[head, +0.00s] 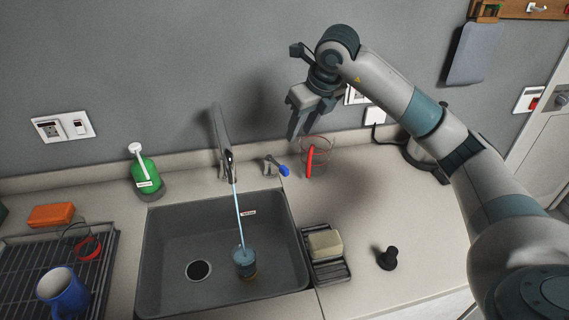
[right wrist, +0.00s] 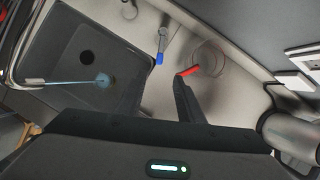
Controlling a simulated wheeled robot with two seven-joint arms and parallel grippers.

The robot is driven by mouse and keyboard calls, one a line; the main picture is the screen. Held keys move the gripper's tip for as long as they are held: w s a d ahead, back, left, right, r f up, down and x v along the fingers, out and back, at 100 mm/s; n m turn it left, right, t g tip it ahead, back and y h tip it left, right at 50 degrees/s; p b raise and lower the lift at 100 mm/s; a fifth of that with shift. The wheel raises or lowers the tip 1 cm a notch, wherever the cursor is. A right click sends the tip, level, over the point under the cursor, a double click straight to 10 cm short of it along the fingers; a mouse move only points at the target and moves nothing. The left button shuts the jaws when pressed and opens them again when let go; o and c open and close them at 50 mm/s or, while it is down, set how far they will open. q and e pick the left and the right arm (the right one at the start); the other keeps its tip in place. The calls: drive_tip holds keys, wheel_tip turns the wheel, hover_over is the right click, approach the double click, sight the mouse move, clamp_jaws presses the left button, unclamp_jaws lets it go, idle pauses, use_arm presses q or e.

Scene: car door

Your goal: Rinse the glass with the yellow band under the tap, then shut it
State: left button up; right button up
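The glass with the yellow band (head: 246,264) stands in the sink, with a yellowish tint low on its side. Water runs from the tap (head: 219,130) into it. In the right wrist view, the bluish glass (right wrist: 103,80) shows in the basin. A blue-tipped lever (head: 284,171) sits on the counter right of the tap; it also shows in the right wrist view (right wrist: 160,56). My right gripper (head: 309,120) is open and empty, above the back counter and right of the lever. Its two fingers (right wrist: 160,98) are apart in the right wrist view. My left gripper is not in view.
A clear glass with a red strip (head: 310,160) stands on the back counter below my right gripper. Right of the sink (head: 160,260) are a sponge dish (head: 333,272) and a black stopper (head: 387,259). A drying rack (head: 28,256) with a blue mug (head: 64,294) is left.

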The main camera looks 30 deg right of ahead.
sight(283, 167)
drive_tip(key=p+x, duration=0.6)
drive_tip(key=x, duration=1)
drive_tip(key=shift+w+f, duration=0.15)
drive_tip(key=shift+f, duration=0.55)
clamp_jaws()
